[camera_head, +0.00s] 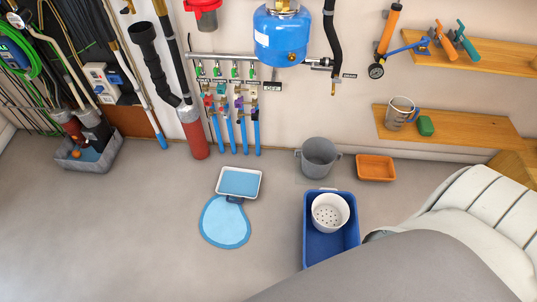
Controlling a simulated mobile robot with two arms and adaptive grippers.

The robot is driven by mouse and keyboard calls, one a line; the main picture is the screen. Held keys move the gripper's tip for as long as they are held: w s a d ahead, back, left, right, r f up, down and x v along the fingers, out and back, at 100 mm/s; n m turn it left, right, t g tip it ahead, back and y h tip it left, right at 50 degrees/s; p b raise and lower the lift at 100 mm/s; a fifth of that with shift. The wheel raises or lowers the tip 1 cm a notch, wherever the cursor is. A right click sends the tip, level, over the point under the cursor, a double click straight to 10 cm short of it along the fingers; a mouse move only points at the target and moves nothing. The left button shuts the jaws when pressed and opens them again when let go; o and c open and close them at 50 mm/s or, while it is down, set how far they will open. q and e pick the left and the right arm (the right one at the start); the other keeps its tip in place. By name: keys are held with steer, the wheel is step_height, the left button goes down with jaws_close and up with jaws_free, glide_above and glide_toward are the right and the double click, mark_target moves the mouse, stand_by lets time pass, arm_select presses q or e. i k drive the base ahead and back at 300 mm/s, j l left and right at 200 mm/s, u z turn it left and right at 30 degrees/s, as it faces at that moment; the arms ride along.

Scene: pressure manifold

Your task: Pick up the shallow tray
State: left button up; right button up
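A shallow white tray (258,188) lies on the grey floor in the head view, left of the middle. Blue liquid (240,181) covers its bottom. A light blue puddle (225,223) spreads on the floor from its near edge. The small dark patch between tray and puddle is too small to make out. An orange, low rectangular tray (376,168) sits empty on the floor further right, near the wall. Neither of my grippers shows in this view.
A blue tub (318,257) holds a white perforated bucket (330,212). A grey bucket (318,158) stands by the wall. Pipes with valves (228,105) hang above the white tray. Floor left of the puddle is clear. Large shapes hide the lower right.

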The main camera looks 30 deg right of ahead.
mark_target(243, 183)
steer(key=i+j+z, duration=0.2)
steer(key=z, duration=0.25)
steer(key=i+j+z, duration=0.25)
steer(key=z, duration=0.2)
steer(key=i+j+z, duration=0.15)
steer(key=j+z, duration=0.3)
steer(key=i+j+z, duration=0.1)
steer(key=j+z, duration=0.35)
steer(key=l, duration=0.1)
